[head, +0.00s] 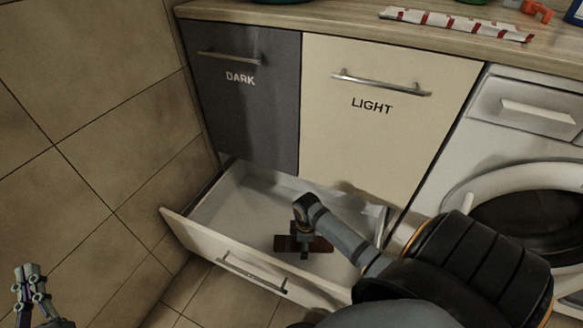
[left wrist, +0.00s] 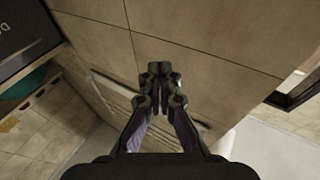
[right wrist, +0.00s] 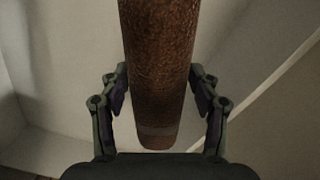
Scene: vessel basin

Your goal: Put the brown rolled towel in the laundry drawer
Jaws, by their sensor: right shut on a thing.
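The brown rolled towel (head: 321,244) is over the open bottom drawer (head: 203,233), inside its outline in the head view. My right gripper (head: 303,246) reaches down from above and is shut on the towel's middle. In the right wrist view the towel (right wrist: 158,60) runs between the two fingers, with the pale drawer behind it. I cannot tell whether the towel touches the drawer floor. My left gripper (head: 30,278) is far to the left by the tiled wall. In the left wrist view its fingertips (left wrist: 160,72) meet, shut and empty.
Above the drawer are a grey front marked DARK (head: 245,110) and a cream front marked LIGHT (head: 390,125). A washing machine (head: 500,145) stands at the right. A wooden counter (head: 340,22) holds a red-and-white striped strip (head: 455,23). My right arm hides the drawer's right end.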

